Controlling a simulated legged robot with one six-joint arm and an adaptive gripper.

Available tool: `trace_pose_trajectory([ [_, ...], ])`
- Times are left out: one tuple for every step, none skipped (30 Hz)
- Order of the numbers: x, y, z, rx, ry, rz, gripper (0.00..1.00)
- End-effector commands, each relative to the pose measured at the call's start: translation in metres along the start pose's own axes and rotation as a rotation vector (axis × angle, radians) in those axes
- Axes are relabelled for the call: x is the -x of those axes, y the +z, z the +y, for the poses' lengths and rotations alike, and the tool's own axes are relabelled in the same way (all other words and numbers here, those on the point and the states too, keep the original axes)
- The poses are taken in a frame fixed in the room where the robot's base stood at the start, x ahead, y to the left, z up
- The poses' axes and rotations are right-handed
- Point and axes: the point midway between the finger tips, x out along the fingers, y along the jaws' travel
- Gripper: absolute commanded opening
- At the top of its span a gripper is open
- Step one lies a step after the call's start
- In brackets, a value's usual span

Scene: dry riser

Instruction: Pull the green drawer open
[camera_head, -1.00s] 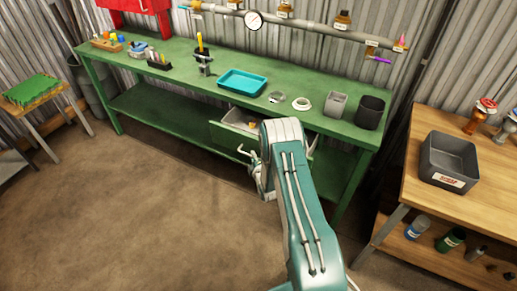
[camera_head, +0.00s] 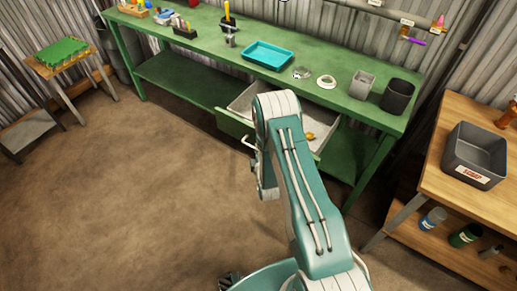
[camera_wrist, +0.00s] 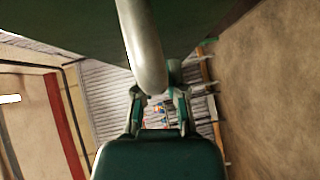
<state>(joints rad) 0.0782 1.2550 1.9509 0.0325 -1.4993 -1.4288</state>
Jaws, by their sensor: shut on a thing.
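The green drawer (camera_head: 232,123) sticks out from under the green workbench, its pale interior showing on both sides of my arm. Its light metal handle (camera_head: 248,142) shows in part at the front, left of my arm. In the wrist view the handle (camera_wrist: 144,50) runs as a thick pale bar down to my gripper (camera_wrist: 159,98). The gripper's two fingers are shut on the handle. In the head view my arm hides the fingertips and the middle of the drawer. A small yellow-orange item (camera_head: 309,136) lies inside the drawer.
The green workbench (camera_head: 215,47) carries a teal tray (camera_head: 268,56), a grey bin (camera_head: 362,84) and a dark bin (camera_head: 397,97). A wooden table with a grey box (camera_head: 474,156) stands at right. The brown floor left of my arm is clear.

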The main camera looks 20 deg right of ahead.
Motion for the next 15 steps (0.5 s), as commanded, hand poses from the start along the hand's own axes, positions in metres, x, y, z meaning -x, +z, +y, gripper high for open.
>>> trace_pose_trajectory([
  [0.0026,0.0016,-0.0053,0.001,-0.015,-0.004,0.00],
  [0.0026,0.0016,-0.0053,0.001,-0.016,-0.005,0.00],
  [0.0026,0.0017,-0.0053,0.000,-0.016,-0.005,0.00],
  [0.0026,0.0018,-0.0054,0.000,-0.016,-0.005,0.24],
  [0.0025,0.0018,-0.0053,0.000,-0.016,-0.005,0.38],
  [0.0024,0.0018,-0.0050,0.000,-0.015,-0.005,0.51],
  [0.0022,0.0017,-0.0046,0.000,-0.014,-0.005,0.51],
  [0.0020,0.0016,-0.0042,0.000,-0.012,-0.005,0.51],
  [0.0018,0.0016,-0.0037,0.000,-0.011,-0.004,0.51],
  [0.0018,0.0015,-0.0033,0.000,-0.010,-0.004,0.51],
  [0.0017,0.0015,-0.0029,0.000,-0.009,-0.004,0.51],
  [0.0016,0.0014,-0.0026,0.000,-0.008,-0.004,0.51],
  [0.0015,0.0014,-0.0023,0.000,-0.007,-0.004,0.51],
  [0.0014,0.0014,-0.0021,0.000,-0.007,-0.003,0.51],
  [0.0014,0.0013,-0.0019,0.000,-0.006,-0.003,0.51],
])
